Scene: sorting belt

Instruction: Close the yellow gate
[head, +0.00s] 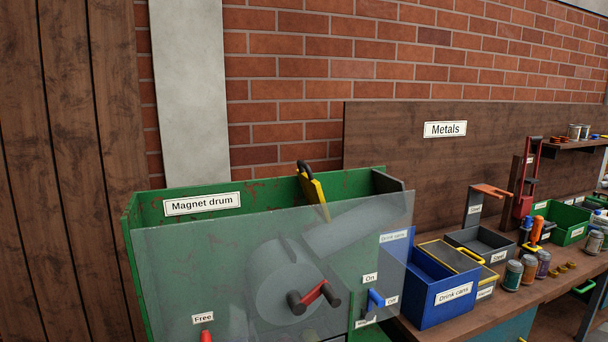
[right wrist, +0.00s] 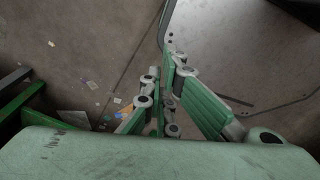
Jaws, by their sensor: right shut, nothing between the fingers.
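The yellow gate (head: 314,194) is a narrow yellow plate with a black loop handle on top. It stands tilted at the upper rim of the green magnet drum housing (head: 158,216), behind a clear panel that covers its lower part. I cannot tell how far it is open. My right gripper (right wrist: 161,78) shows only in the right wrist view, shut and empty above a grey, littered floor. It is apart from the gate, which is out of that view. My left gripper is in neither view.
The clear panel (head: 200,275) fronts the drum, with a red-and-black handle (head: 314,296) and a blue lever (head: 375,299). A blue drink cans bin (head: 432,300) stands close on the right. Farther right, the bench holds several jars, bins and a red press (head: 528,178).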

